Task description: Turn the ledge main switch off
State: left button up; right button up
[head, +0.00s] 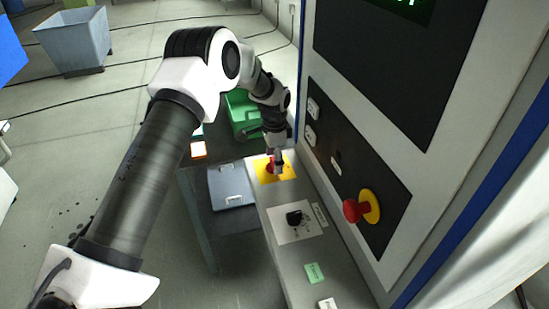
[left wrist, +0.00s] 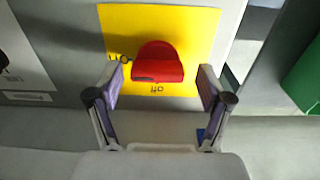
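The main switch is a red knob (head: 270,168) on a yellow plate (head: 289,171) at the far end of the grey ledge (head: 276,198). In the left wrist view the red knob (left wrist: 158,62) sits on the yellow plate (left wrist: 190,25). Upside-down lettering reads "on" at the knob's left and "off" below it. I cannot tell for sure which mark the knob points at. My left gripper (head: 277,165) is over the switch. In the left wrist view the gripper (left wrist: 160,80) is open, with one finger at each side of the knob and visible gaps. My right gripper is not in view.
A black selector (head: 294,217) on a white plate and a green label (head: 314,272) are nearer on the ledge. A red mushroom button (head: 354,210) projects from the cabinet panel on the right. A green bin (head: 240,112) and a grey clipboard-like item (head: 230,187) are at the left.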

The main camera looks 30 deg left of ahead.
pick_arm(q)
jog(key=shift+s+r, duration=0.3)
jog(key=shift+s, duration=0.05)
jog(key=c, duration=1.1)
jog(key=shift+f, duration=0.15)
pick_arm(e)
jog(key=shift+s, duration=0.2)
pick_arm(q)
jog(key=shift+n, duration=0.4)
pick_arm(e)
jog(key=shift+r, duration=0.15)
pick_arm(q)
jog(key=shift+n, duration=0.9)
jog(key=n+p, duration=0.1)
jog(key=n, duration=0.9)
jog(key=shift+n+p, duration=0.4)
jog(key=n, duration=0.4)
jog(key=shift+d+p, duration=0.1)
jog(key=shift+p, duration=0.2)
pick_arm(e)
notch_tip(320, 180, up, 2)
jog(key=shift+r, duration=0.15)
pick_arm(q)
jog(key=shift+n, duration=0.3)
